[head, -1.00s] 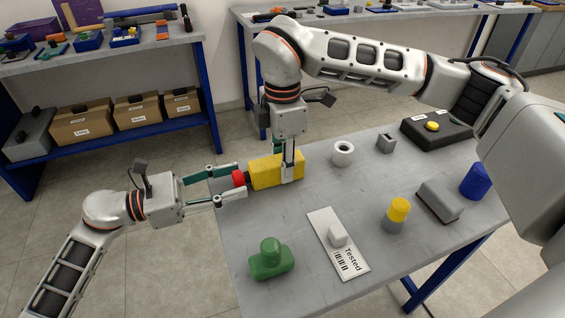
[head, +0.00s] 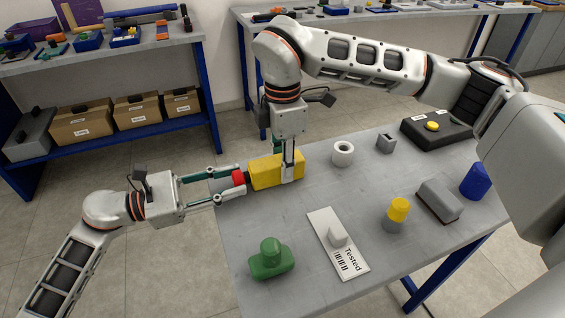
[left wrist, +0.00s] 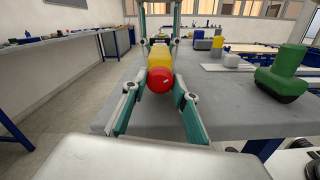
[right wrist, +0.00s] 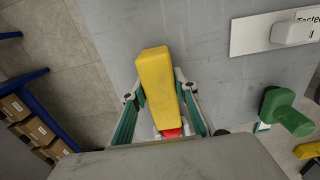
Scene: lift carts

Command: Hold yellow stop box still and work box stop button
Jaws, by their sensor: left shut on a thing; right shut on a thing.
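The yellow stop box (head: 266,173) lies at the far left edge of the grey table, its red stop button (head: 238,178) facing left. My right gripper (head: 288,176) comes down from above and is shut on the yellow box, with a finger on each side of it, as the right wrist view also shows (right wrist: 157,85). My left gripper (head: 243,179) reaches in level from the left and is shut on the red button, its fingertips on either side. In the left wrist view the button (left wrist: 160,80) sits between the fingertips, with the yellow box behind it.

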